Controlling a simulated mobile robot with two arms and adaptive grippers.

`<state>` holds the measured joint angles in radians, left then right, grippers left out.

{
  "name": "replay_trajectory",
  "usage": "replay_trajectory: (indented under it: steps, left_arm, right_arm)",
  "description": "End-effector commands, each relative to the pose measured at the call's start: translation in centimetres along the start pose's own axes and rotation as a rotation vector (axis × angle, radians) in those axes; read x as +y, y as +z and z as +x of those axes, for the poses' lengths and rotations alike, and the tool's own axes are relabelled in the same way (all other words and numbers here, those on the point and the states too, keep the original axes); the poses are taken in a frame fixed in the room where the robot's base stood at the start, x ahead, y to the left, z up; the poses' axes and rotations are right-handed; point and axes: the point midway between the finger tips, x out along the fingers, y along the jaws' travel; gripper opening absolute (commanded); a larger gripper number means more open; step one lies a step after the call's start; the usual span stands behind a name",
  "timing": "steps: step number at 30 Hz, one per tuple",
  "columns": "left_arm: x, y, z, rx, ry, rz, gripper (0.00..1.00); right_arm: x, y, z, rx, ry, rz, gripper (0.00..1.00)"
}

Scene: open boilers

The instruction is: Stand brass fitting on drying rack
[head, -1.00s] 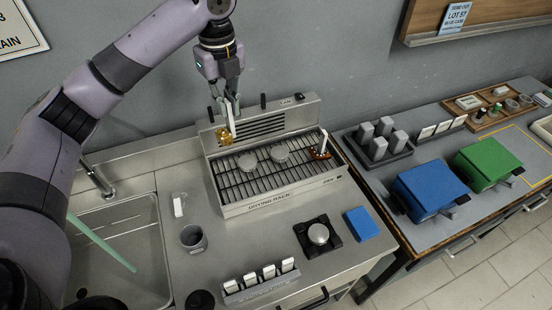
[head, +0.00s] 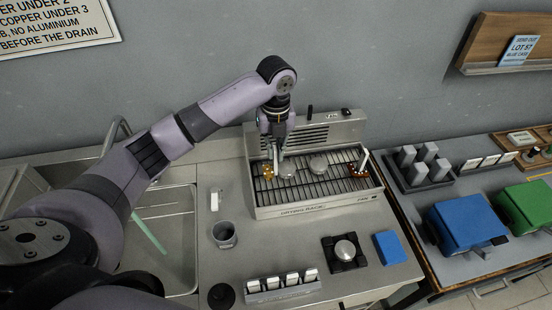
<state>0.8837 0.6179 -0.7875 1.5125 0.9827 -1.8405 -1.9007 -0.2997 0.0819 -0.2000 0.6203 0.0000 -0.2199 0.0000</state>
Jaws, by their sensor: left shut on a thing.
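The brass fitting (head: 268,172) is a small gold-coloured piece at the left side of the drying rack (head: 315,208). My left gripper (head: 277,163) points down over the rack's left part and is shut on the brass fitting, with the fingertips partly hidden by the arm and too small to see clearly. I cannot tell whether the fitting touches the rack's bars. Two pale round pieces lie on the bars, one (head: 287,168) beside the gripper and one (head: 318,164) further right. A copper-brown piece (head: 357,171) with a white tag stands at the rack's right end. My right gripper is not in view.
A sink (head: 160,262) lies left of the rack. Blue (head: 465,225) and green (head: 527,207) cases stand right.

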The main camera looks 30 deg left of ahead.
Motion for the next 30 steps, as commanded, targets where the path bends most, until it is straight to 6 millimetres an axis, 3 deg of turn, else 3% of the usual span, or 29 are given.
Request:
replay_trajectory:
  steps: [13, 26, 27, 30]
  left_arm:
    - [-0.1, 0.0, 5.0, 0.000, 0.000, -0.001, 0.00]
    - [-0.1, 0.0, 5.8, -0.001, -0.001, 0.000, 0.00]
    - [-0.1, 0.0, 5.8, -0.001, -0.001, 0.000, 0.11]
    - [-0.1, 0.0, 5.8, 0.000, -0.001, 0.000, 0.18]
  right_arm:
    - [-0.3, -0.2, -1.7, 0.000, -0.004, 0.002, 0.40]
    - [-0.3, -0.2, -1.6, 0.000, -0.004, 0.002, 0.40]
    - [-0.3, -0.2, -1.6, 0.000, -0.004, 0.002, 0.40]
    - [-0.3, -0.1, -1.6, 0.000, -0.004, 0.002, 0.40]
